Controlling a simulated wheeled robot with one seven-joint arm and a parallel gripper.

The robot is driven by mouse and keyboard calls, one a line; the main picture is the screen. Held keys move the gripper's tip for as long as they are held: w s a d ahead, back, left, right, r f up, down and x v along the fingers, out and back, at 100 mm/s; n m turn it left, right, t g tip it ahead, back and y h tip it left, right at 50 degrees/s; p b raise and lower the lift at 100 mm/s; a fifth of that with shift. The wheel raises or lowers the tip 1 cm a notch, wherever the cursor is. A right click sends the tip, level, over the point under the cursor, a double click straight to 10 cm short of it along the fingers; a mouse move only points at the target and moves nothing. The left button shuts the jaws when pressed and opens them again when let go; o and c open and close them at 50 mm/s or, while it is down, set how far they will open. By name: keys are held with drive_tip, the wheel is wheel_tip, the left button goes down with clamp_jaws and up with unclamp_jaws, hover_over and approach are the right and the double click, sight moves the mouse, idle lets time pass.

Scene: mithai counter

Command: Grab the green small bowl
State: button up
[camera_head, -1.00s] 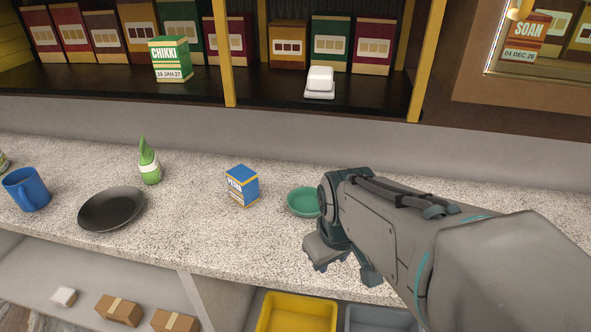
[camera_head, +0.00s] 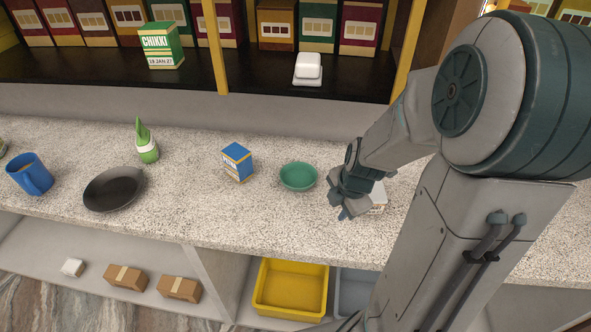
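The green small bowl (camera_head: 298,177) stands upright on the speckled counter, right of a blue box. It looks empty, and its whole rim is in view. My gripper (camera_head: 342,208) is just right of the bowl and a little nearer the counter's front edge. It points down toward the counter, apart from the bowl. The fingers are small and partly hidden by my wrist, so I cannot tell whether they are open or shut.
The blue box (camera_head: 237,162) stands close left of the bowl. A whitish object (camera_head: 378,197) is partly hidden behind my wrist. A yellow bin (camera_head: 291,289) sits below the counter.

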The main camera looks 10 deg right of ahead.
drive_tip(key=shift+w+n, duration=0.3)
drive_tip(key=shift+w, duration=0.1)
drive_tip(key=b, duration=0.4)
hover_over(310, 186)
drive_tip(key=s, duration=0.1)
drive_tip(key=shift+s+d, duration=0.2)
drive_tip(key=shift+d, duration=0.05)
drive_tip(key=x, duration=0.5)
drive_tip(key=shift+b, duration=0.3)
clamp_jaws()
